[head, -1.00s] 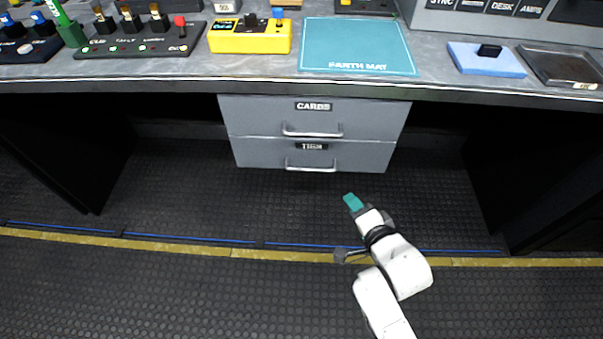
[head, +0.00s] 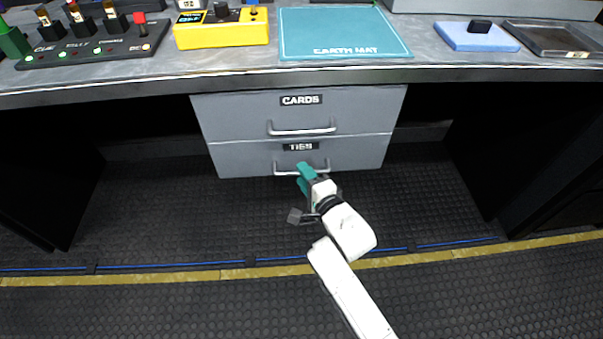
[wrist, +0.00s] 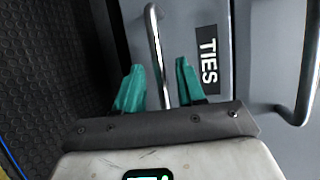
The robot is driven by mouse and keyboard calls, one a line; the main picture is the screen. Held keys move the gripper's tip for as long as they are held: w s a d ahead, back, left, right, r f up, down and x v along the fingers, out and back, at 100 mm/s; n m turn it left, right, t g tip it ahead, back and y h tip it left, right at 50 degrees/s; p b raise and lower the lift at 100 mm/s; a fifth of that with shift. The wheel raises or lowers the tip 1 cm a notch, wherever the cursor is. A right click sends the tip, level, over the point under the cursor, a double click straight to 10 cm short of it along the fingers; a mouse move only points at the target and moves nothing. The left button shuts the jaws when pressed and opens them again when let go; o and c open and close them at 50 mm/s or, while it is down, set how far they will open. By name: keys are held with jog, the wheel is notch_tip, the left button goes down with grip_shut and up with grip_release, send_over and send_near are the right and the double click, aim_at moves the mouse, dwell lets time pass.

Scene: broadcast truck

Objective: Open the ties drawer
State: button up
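The ties drawer (head: 235,158) is the lower grey drawer under the bench, and its front looks flush with the drawer above. Its label reads TIES, also seen in the wrist view (wrist: 208,66). Its metal bar handle (head: 283,172) runs across the front. My gripper (head: 305,180) is at this handle. In the wrist view my gripper (wrist: 158,82) has its teal fingers apart, one on each side of the handle (wrist: 156,50). Gaps show between the bar and both fingers, though the left finger is close to it.
The cards drawer (head: 235,112) with its own handle (head: 303,131) is just above. The bench top (head: 440,65) overhangs and carries a teal earth mat (head: 340,30), a yellow box (head: 220,30) and a blue pad (head: 475,38). The black rubber floor (head: 180,230) before the drawers is clear.

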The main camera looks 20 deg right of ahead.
jog(key=shift+x, duration=1.1)
jog(key=shift+c, duration=0.4)
grip_shut()
